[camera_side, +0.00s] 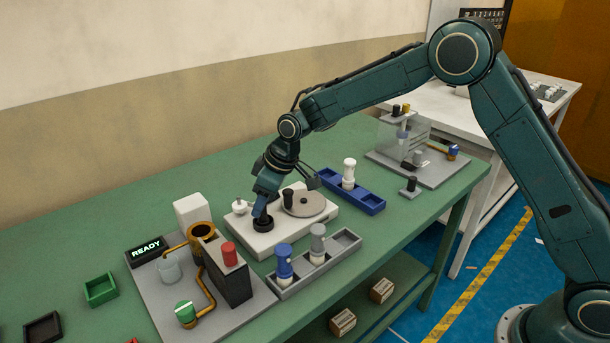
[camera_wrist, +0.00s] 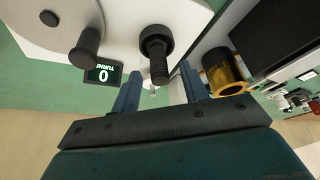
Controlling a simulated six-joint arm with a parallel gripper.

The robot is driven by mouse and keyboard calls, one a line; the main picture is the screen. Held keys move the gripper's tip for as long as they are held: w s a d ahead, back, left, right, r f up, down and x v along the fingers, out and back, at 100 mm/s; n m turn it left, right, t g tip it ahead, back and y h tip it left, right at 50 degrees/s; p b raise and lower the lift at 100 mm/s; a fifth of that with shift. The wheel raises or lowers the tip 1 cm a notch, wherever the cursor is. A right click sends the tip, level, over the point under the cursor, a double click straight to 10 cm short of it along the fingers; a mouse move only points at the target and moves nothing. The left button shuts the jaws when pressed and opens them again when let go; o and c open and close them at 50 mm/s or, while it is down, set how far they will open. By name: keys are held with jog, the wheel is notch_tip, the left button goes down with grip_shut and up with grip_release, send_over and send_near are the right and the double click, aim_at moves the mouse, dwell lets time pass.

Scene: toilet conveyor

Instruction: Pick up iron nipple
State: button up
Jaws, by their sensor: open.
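A dark threaded piece, which looks like the iron nipple (camera_wrist: 158,68), stands in a dark round holder (camera_wrist: 155,38) in the wrist view. In the side view the holder (camera_side: 263,224) sits on the front of a white base (camera_side: 300,233), and the nipple is not clearly visible behind my fingers. My gripper (camera_side: 264,208) points down right at the holder. In the wrist view my gripper (camera_wrist: 160,76) is open, with one blue finger on each side of the nipple's end. I cannot tell whether either finger touches it.
A grey disc (camera_side: 305,203) with a dark upright handle (camera_side: 288,198) is close behind my gripper. A grey tray (camera_side: 345,246) holds blue and grey capped pieces in front. A dark block (camera_side: 228,282) with brass piping stands at left. A blue tray (camera_side: 370,203) lies behind right.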

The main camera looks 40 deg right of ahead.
jog(key=shift+x, duration=0.8)
grip_shut()
